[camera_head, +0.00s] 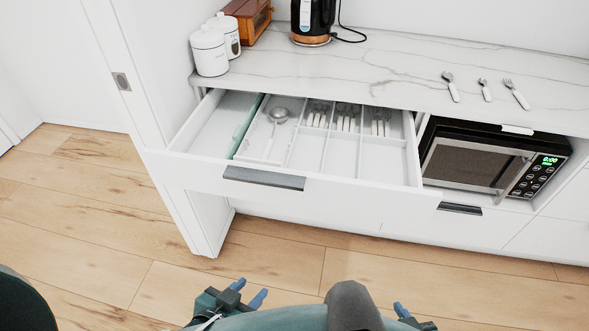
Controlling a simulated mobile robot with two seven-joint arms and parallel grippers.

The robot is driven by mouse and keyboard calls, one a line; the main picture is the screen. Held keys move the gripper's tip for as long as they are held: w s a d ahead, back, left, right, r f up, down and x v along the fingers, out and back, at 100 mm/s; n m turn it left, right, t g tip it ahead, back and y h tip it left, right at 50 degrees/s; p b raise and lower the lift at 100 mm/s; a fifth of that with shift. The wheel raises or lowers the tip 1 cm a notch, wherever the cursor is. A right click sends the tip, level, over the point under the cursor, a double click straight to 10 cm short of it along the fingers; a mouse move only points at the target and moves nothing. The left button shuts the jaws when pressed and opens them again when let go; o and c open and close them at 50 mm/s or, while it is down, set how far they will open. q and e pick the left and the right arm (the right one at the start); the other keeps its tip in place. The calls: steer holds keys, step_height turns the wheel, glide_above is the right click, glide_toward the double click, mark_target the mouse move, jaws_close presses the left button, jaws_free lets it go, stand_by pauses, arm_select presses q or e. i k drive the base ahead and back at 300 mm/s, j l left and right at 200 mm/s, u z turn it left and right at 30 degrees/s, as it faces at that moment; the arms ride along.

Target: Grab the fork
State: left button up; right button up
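A fork (516,94) with a light handle lies on the marble counter at the right, beside two spoons (451,87) (484,90). More cutlery (380,122) lies in the open drawer, too small to identify surely. My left gripper (248,291) is at the bottom of the view, over the floor, with its blue fingertips apart and nothing between them. My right gripper (404,312) is at the bottom edge, partly cut off, with only one blue fingertip clear. Both are far from the counter and the fork.
The drawer (300,170) stands pulled out below the counter (410,65); a ladle (276,118) lies in it. A microwave (480,160) sits under the counter at the right. White canisters (209,50), a wooden box (249,18) and a kettle (312,20) stand at the back left.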

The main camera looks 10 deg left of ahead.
mark_target(526, 107)
steer(key=i+l, duration=0.15)
steer(key=l, duration=0.25)
steer(key=i+l, duration=0.1)
steer(key=l, duration=0.35)
steer(key=i+l, duration=0.15)
steer(key=l, duration=0.25)
steer(key=i+l, duration=0.1)
steer(key=l, duration=0.35)
steer(key=i+l, duration=0.15)
steer(key=l, duration=0.25)
